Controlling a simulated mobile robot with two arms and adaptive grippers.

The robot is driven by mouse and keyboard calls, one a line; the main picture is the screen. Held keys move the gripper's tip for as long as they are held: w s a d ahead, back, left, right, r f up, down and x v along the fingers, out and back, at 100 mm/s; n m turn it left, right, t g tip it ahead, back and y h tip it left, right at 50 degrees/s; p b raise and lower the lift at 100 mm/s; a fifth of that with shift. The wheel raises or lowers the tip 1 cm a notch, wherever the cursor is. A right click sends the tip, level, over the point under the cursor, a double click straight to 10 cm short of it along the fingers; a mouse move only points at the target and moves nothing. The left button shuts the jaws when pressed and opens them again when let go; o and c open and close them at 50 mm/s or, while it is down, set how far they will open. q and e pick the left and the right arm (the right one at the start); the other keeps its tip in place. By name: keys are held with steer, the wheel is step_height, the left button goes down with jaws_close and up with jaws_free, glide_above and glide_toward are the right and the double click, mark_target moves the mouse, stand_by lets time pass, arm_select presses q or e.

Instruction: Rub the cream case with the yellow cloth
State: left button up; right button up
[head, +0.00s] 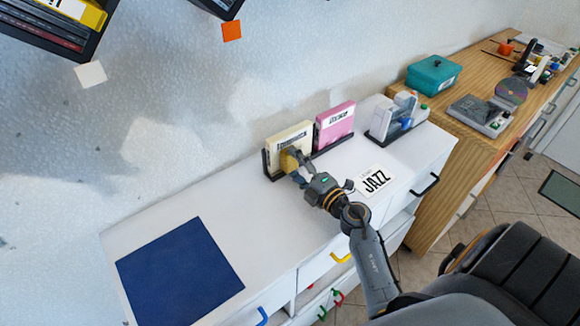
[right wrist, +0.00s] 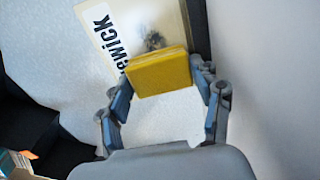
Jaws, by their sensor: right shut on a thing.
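The cream case (head: 291,133) stands upright in a black holder at the back of the white cabinet. In the right wrist view the case (right wrist: 112,25) shows dark lettering and a dark smudge just above the yellow cloth. My right gripper (head: 294,161) is shut on the yellow cloth (right wrist: 158,72), a folded block between its fingers. The cloth is held against or just in front of the case's front face; I cannot tell if it touches. In the head view the cloth (head: 287,162) is partly hidden by the gripper. My left gripper is not in view.
A pink case (head: 335,126) stands in the holder to the right. A JAZZ card (head: 374,181) lies near my right arm. A black tray with bottles (head: 398,118) is further right. A blue mat (head: 180,271) lies at the left, with bare cabinet top between.

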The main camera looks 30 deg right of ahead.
steer(key=shift+w+d, duration=0.15)
steer(key=shift+d, duration=0.85)
steer(key=shift+w+d, duration=0.1)
steer(key=shift+d, duration=0.85)
steer(key=shift+w+d, duration=0.1)
steer(key=shift+d, duration=1.4)
steer(key=shift+r, duration=0.1)
steer(key=shift+a+p, duration=1.05)
steer(key=shift+a, duration=1.25)
steer(key=shift+s+a+p, duration=0.2)
steer(key=shift+a+p, duration=0.1)
steer(key=shift+a, duration=0.85)
steer(key=shift+s+a+p, duration=0.15)
steer(key=shift+a+p, duration=0.1)
steer(key=shift+a, duration=0.9)
